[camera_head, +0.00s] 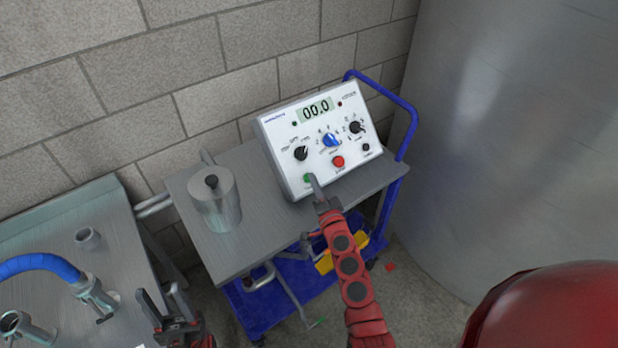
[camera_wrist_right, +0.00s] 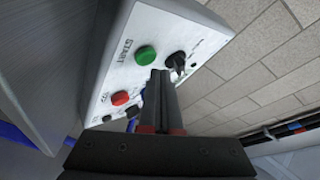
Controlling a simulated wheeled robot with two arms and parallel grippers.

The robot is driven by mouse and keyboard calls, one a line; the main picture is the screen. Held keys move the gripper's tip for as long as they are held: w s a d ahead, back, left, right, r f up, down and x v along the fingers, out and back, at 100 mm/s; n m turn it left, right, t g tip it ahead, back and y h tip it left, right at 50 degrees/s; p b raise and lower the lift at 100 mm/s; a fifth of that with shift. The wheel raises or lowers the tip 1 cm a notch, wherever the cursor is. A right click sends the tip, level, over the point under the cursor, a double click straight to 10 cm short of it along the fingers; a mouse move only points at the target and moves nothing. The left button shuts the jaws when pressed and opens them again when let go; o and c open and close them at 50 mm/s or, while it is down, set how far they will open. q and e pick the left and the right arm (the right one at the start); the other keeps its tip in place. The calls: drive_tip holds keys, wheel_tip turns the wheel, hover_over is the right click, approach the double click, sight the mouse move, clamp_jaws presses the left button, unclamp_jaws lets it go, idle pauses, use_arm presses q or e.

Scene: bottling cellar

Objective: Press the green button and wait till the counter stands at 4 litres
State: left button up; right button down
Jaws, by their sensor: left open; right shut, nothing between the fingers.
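The white control box (camera_head: 300,125) stands on the cart's grey top, and its counter (camera_head: 316,110) reads 00.0. The green button (camera_head: 308,177) is at the panel's lower left; in the right wrist view the green button (camera_wrist_right: 146,55), marked START, shows clear of the fingers. The red button (camera_head: 338,161) sits to its right. My right gripper (camera_head: 314,184) is shut and empty, its tips close to the green button; I cannot tell whether they touch it. My left gripper (camera_head: 160,312) is open and empty at the lower left, by the left table.
A metal canister (camera_head: 215,200) stands on the cart left of the box. The blue cart (camera_head: 262,300) has a blue rail at right. A steel table (camera_head: 60,225) with a blue hose (camera_head: 40,262) and fittings is at left. A large tank (camera_head: 510,130) fills the right.

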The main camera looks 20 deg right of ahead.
drive_tip(key=shift+f, duration=0.1)
idle(0.6)
drive_tip(key=shift+w+a+f+b, duration=0.1)
drive_tip(key=shift+w+f+b, duration=0.1)
drive_tip(key=shift+w+b, duration=0.15)
drive_tip(key=shift+w+a+f+b, duration=0.15)
drive_tip(key=shift+w+f+b, duration=0.15)
drive_tip(key=shift+b, duration=0.2)
idle(0.6)
drive_tip(key=shift+s, duration=0.1)
drive_tip(key=shift+s+d+r+p, duration=0.2)
drive_tip(key=shift+s+r+p, duration=0.4)
idle(0.3)
drive_tip(key=s+r+p, duration=0.1)
drive_tip(key=s+d+r+p, duration=0.1)
drive_tip(key=s+r+p, duration=0.1)
drive_tip(key=shift+s+d+r, duration=0.15)
drive_tip(key=shift+s, duration=0.05)
